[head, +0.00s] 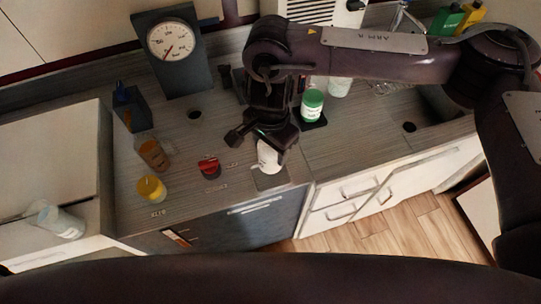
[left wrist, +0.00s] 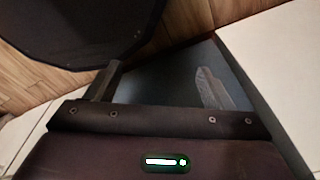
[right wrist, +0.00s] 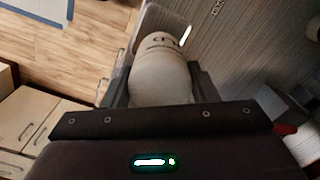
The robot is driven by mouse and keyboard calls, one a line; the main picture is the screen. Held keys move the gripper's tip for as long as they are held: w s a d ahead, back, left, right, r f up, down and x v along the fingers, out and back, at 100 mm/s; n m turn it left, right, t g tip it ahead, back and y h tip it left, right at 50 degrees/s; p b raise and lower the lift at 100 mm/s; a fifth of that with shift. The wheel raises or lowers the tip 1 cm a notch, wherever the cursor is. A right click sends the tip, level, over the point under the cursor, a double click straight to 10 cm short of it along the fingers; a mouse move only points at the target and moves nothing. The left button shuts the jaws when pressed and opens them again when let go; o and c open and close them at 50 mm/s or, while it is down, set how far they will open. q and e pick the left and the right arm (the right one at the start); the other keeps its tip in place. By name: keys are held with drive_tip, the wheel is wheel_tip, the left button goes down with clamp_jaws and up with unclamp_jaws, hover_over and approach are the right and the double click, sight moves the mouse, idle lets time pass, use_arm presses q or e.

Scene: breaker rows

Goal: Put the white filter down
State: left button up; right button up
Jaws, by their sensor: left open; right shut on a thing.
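The white filter (head: 268,157) is a pale rounded cylinder at the front edge of the counter. My right gripper (head: 264,140) is shut on it from above. In the right wrist view the filter (right wrist: 160,75) sits between the two fingers, with dark marks on its far end. My left gripper (left wrist: 160,85) is open and empty, over a dark grey surface in the left wrist view. It does not show in the head view.
A red knob (head: 209,168), a yellow-capped jar (head: 151,189) and an amber bottle (head: 152,152) stand left of the filter. A green-lidded jar (head: 312,104) stands to the right behind it. A dial gauge (head: 171,41) is at the back left.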

drive_tip(key=shift+f, duration=0.7)
drive_tip(key=shift+w+f, duration=0.1)
drive_tip(key=shift+f, duration=0.55)
wheel_tip(320, 180, down, 3)
drive_tip(key=shift+r, duration=0.1)
use_arm(q)
drive_tip(key=shift+s+a, duration=0.6)
drive_tip(key=shift+s, duration=0.2)
use_arm(e)
drive_tip(key=shift+f, duration=0.3)
drive_tip(key=o, duration=1)
use_arm(q)
drive_tip(key=shift+w+f, duration=0.1)
drive_tip(key=shift+f, duration=0.05)
